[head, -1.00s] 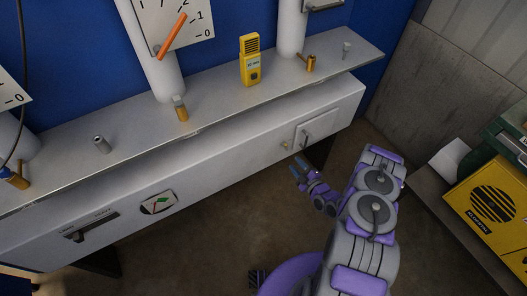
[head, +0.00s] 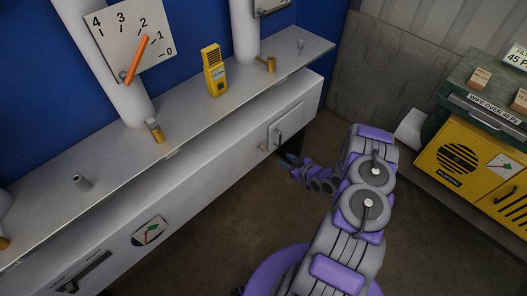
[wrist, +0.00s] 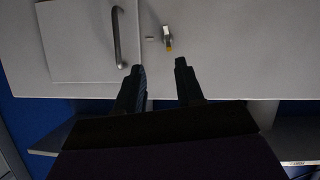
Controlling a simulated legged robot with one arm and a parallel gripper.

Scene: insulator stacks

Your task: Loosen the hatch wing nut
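The hatch (head: 292,120) is a small pale panel with a grey handle (head: 279,138) on the front of the white cabinet. The wing nut (head: 263,147) is a small brass-coloured piece just left of the hatch. In the wrist view the wing nut (wrist: 168,40) shows with a yellowish tip, right of the hatch (wrist: 75,40) and its handle (wrist: 117,38). My gripper (wrist: 159,64) is open and empty. Its fingertips point toward the nut and are apart from it in that picture. In the head view my gripper (head: 289,160) is low beside the cabinet front, below the hatch.
A shelf (head: 110,180) above the cabinet carries a yellow handheld device (head: 213,72) and several short pegs. A gauge (head: 130,45) is on a white column. A yellow unit (head: 455,160) stands at the right. Bare floor (head: 190,245) lies in front of the cabinet.

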